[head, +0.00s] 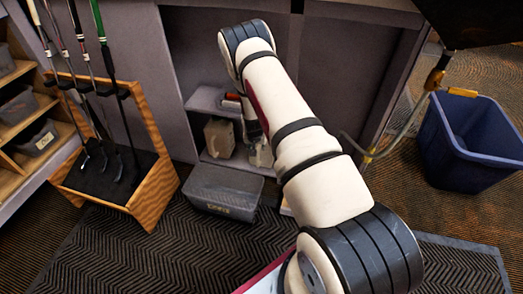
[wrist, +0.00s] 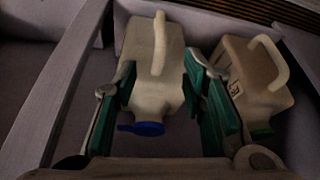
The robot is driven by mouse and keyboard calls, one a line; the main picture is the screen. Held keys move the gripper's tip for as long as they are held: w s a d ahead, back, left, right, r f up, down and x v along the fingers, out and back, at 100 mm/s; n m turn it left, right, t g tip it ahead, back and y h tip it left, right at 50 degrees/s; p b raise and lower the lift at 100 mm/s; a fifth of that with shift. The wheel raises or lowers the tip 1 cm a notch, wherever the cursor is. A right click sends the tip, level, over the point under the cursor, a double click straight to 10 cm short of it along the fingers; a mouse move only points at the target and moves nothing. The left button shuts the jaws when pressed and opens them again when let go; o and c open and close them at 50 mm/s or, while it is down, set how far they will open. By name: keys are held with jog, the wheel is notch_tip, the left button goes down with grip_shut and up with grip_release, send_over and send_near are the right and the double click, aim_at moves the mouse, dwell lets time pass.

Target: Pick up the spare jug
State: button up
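In the wrist view, a pale jug with a blue cap (wrist: 152,80) has its handle up and lies between the two green-padded fingers of my gripper (wrist: 161,88). The fingers stand apart, one on each side of it; whether the pads touch it I cannot tell. A second pale jug with a green cap (wrist: 253,75) is just right of the right finger. In the head view, one jug (head: 219,138) shows in the low cabinet and another (head: 261,155) is partly hidden by my arm. My gripper is mostly hidden there. Which jug is the spare one is not clear.
The jugs stand in an open cabinet with a shelf (head: 207,99) above. A grey bin (head: 226,191) sits on the floor before it. A wooden rack (head: 152,190) with golf clubs is at left. A blue bin (head: 470,150) is at right.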

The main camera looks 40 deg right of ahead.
jog(key=b+x, duration=0.5)
jog(key=x, duration=0.5)
jog(key=shift+s+a+f, duration=0.1)
jog(key=shift+a+f, duration=0.05)
jog(key=shift+f, duration=0.2)
jog(key=shift+w+f+b, duration=0.2)
jog(key=shift+f+b, duration=0.1)
jog(key=shift+f, duration=0.1)
jog(key=shift+c, duration=0.3)
grip_shut()
